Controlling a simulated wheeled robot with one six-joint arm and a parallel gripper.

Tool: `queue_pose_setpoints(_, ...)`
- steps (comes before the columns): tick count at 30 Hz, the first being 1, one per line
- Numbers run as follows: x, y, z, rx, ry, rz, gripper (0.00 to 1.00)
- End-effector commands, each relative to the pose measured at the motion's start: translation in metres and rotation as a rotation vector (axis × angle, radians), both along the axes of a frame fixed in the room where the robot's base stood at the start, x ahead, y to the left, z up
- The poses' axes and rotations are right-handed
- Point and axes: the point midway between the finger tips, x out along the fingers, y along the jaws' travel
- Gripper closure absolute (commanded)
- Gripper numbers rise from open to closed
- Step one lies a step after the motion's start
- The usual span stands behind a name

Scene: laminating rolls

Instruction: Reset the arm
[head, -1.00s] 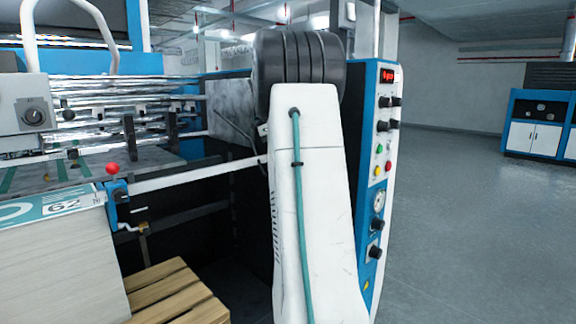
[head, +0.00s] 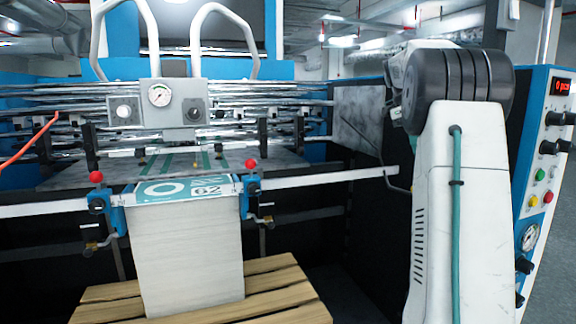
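My own arm stands upright at the right of the head view, a white link with a teal hose and a dark ribbed joint on top. It is folded so that its far end lies behind that joint. My gripper cannot be made out, so its fingers and anything in them are hidden or out of view.
A laminating machine with metal rollers (head: 60,97) fills the background. A tall paper stack (head: 190,265) stands on a wooden pallet (head: 285,290) between two blue clamps with red knobs. A control panel (head: 540,180) with buttons is close at the right, beside my arm.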

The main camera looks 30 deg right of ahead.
Motion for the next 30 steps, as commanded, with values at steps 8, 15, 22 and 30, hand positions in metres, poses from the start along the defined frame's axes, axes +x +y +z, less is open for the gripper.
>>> queue_pose_setpoints(8,0.001,-0.001,0.0,0.025,-0.004,0.088,1.0)
queue_pose_setpoints(15,0.004,0.009,-0.046,0.22,-0.033,0.612,1.0)
queue_pose_setpoints(22,0.006,0.122,-0.078,0.412,-0.081,1.393,1.0)
queue_pose_setpoints(30,-0.035,0.29,-0.117,0.517,-0.077,2.267,1.0)
